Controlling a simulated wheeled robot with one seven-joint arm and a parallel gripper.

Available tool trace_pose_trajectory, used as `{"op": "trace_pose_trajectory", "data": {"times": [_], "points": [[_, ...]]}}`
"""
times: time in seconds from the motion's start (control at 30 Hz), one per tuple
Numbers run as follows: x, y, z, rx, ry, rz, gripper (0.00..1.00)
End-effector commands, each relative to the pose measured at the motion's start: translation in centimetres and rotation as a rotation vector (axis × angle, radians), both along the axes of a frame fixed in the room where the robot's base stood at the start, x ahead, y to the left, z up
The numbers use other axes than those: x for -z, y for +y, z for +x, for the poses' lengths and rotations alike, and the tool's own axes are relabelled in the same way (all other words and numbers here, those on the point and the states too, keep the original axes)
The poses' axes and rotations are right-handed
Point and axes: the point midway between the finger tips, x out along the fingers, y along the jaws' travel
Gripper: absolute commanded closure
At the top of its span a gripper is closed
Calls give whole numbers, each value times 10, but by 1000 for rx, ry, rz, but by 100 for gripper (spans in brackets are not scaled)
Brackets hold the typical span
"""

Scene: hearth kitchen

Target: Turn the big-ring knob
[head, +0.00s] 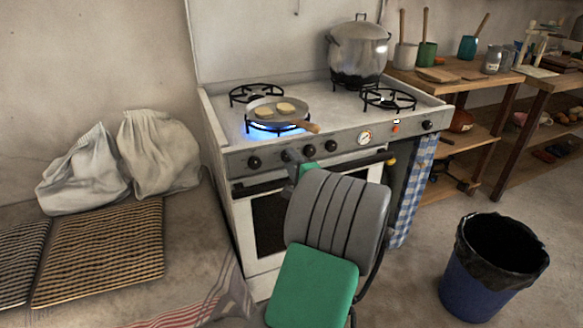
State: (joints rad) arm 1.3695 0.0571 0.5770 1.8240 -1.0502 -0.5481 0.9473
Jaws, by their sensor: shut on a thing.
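The stove (345,155) has a row of dark knobs along its front panel. The left-end knob (254,162) and two knobs to the right, one (309,151) close to my gripper and one (331,146) further along, are clear of it. My gripper (292,160) is at the second knob from the left, shut on it; the fingers and my arm hide most of that knob. I see no label that tells which knob is the big-ring one. A blue flame burns on the front left ring (252,127), under a pan (275,108).
The pan's wooden handle (305,126) juts over the front edge, above the knobs. A large lidded pot (358,50) stands at the back right. The oven door handle (350,165) runs below the panel. A blue bin (480,285) stands on the floor at right.

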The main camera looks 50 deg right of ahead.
Motion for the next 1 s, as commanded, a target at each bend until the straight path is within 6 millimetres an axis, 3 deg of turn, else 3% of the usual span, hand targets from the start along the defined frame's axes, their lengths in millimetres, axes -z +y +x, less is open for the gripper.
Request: {"op": "trace_pose_trajectory", "data": {"times": [0.5, 1.0], "points": [[3, 0, 0, 0, 214, -363, 100], [0, 0, 0, 0, 283, -474, 100]]}}
